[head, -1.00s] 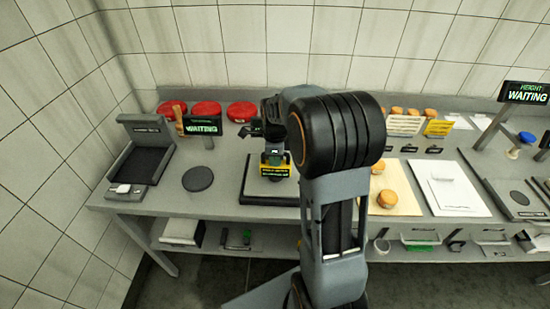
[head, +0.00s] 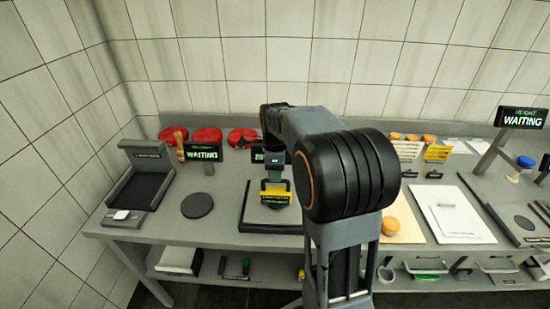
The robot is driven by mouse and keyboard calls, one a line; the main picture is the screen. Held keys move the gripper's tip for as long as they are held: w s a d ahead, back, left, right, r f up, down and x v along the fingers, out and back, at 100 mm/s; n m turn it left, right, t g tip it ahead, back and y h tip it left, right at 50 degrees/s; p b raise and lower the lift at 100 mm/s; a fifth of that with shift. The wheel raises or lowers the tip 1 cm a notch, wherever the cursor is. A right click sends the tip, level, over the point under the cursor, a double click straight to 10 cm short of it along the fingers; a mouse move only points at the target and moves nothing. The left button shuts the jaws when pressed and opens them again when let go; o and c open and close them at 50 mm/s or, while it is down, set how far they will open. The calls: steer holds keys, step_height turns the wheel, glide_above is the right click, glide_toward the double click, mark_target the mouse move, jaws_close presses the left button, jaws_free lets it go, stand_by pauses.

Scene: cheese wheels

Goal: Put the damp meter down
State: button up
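A small yellow and dark device with lettering (head: 277,198), probably the damp meter, shows right at the fingertips. It is too small to tell whether the fingers close on it. It appears a little above the tray, but contact cannot be judged. My arm hides part of the tray's right side.
Left of the tray lie a dark round disc (head: 198,204) and a black scale-like station (head: 137,190). Red wheels (head: 206,136) stand behind a WAITING sign (head: 203,152). A white board (head: 452,214) and WAITING height gauge (head: 521,117) are at right.

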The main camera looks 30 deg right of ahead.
step_height(320, 180, up, 5)
steer(key=shift+r, duration=0.3)
steer(key=s+a+f+n+t, duration=0.1)
steer(key=s+a+n, duration=0.3)
steer(key=s+n, duration=0.4)
steer(key=s+a+f+n+t, duration=0.2)
steer(key=s+a+n, duration=0.3)
steer(key=n, duration=1)
steer(key=s+t, duration=0.1)
steer(key=s, duration=0.2)
steer(key=shift+a+n, duration=0.25)
steer(key=shift+n, duration=0.15)
steer(key=shift+s+a+f, duration=0.1)
